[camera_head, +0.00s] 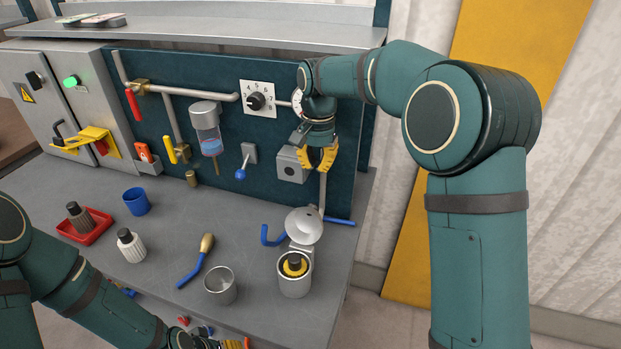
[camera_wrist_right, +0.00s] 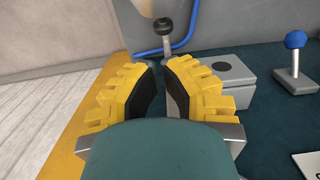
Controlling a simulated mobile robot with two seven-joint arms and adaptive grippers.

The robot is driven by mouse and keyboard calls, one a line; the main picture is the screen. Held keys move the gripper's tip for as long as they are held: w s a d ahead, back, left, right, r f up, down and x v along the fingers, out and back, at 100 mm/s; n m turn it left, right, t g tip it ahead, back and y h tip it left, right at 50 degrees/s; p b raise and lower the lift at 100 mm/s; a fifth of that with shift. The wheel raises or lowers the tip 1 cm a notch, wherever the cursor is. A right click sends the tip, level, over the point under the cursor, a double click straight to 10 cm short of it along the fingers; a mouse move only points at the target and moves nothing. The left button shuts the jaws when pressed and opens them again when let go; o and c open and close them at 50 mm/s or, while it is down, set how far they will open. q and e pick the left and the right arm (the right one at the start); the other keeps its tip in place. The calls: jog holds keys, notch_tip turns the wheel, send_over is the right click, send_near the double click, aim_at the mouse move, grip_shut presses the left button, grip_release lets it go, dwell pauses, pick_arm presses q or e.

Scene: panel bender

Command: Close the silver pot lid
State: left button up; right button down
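The silver pot (camera_head: 295,283) stands near the front right of the bench, with a yellow and black thing (camera_head: 294,264) inside its open mouth. Its round silver lid (camera_head: 304,226) is raised, tilted back behind the mouth. My right gripper (camera_head: 318,160) is above and behind the lid, in front of the panel, apart from the lid. In the right wrist view its yellow fingers (camera_wrist_right: 162,66) stand a little apart with nothing between them. My left gripper (camera_head: 234,344) is at the bottom edge, mostly cut off, so its opening is unclear.
A blue hooked handle (camera_head: 272,238) is left of the lid; a blue bar (camera_head: 340,221) is right. A grey box (camera_head: 291,165) is on the panel beside my right gripper.

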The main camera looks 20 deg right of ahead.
aim_at(308, 221)
jog(key=f, duration=0.6)
jog(key=f+b, duration=0.1)
jog(key=f, duration=0.3)
jog(key=shift+s+a, duration=0.15)
jog(key=shift+s, duration=0.25)
jog(key=shift+r, duration=0.1)
jog(key=shift+s+a+r+t+h+b, duration=0.2)
jog(key=shift+s+r+t+h+b, duration=0.1)
jog(key=shift+t+b, duration=0.15)
jog(key=shift+s+a, duration=0.1)
